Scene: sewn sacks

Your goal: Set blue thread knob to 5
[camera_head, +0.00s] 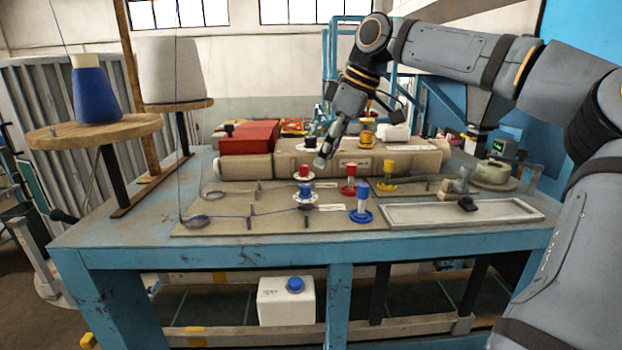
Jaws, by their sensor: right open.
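The blue thread knob (306,189) stands on a white round base on the flat panel, at the middle of the workbench (140,257). A red knob (303,170) stands right behind it on a similar white base. Any numbers on the dial are too small to read. A blue thread runs along the panel from the left to the blue knob. My right gripper (323,157) is open and empty. It hangs above and behind the knobs, pointing down and to the left, apart from them. My left gripper is not in view.
A blue peg (362,205), a red peg (349,180) and a yellow peg (388,177) stand right of the knobs. A pale tray (400,214) lies further right. A red box (250,137) and sewn sacks stand behind. A blue thread cone (94,95) stands left.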

